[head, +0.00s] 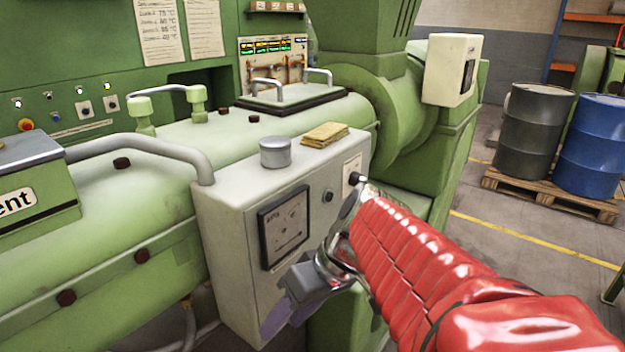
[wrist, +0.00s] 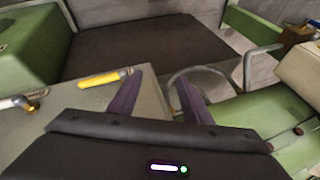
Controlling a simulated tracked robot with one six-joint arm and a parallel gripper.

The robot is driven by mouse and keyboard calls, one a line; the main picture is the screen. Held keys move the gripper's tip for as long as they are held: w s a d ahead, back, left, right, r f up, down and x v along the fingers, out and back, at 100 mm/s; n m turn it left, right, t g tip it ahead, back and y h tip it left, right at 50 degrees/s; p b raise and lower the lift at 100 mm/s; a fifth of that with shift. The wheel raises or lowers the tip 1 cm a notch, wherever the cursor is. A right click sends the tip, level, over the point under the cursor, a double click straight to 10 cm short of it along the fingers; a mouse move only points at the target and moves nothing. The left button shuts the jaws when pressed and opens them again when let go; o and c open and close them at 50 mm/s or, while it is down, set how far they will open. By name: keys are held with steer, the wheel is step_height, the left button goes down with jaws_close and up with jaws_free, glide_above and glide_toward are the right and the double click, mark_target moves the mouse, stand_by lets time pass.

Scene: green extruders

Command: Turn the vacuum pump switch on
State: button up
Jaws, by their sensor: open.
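A grey control box (head: 228,235) stands in front of the green extruder barrel in the head view. Its front carries a square dial gauge (head: 285,228), a small dark round knob (head: 328,196) and a pale label plate (head: 352,172). No lettering naming a vacuum pump switch is legible, so I cannot tell which control it is. My gripper (head: 283,318) is low in front of the box, below the gauge, pointing downward. In the wrist view my gripper (wrist: 156,82) shows two purple fingers apart with nothing between them.
A tin (head: 275,152) and yellow cloths (head: 325,133) lie on the box top. A pale box with a dark panel (head: 452,70) is mounted farther right. Drums stand on a pallet (head: 550,194).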

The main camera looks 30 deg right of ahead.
steer(key=w+d+r+t+y, duration=0.3)
steer(key=w+d+r, duration=0.1)
steer(key=d, duration=0.4)
steer(key=n+t+h, duration=0.1)
steer(key=n+t, duration=0.2)
steer(key=t, duration=0.7)
glide_toward(366, 184)
steer(key=s, duration=0.4)
steer(key=shift+w+d, duration=0.15)
steer(key=shift+d, duration=0.3)
steer(key=shift+w, duration=0.1)
steer(key=x, duration=1.3)
steer(key=shift+w, duration=0.4)
steer(key=shift+c, duration=0.4)
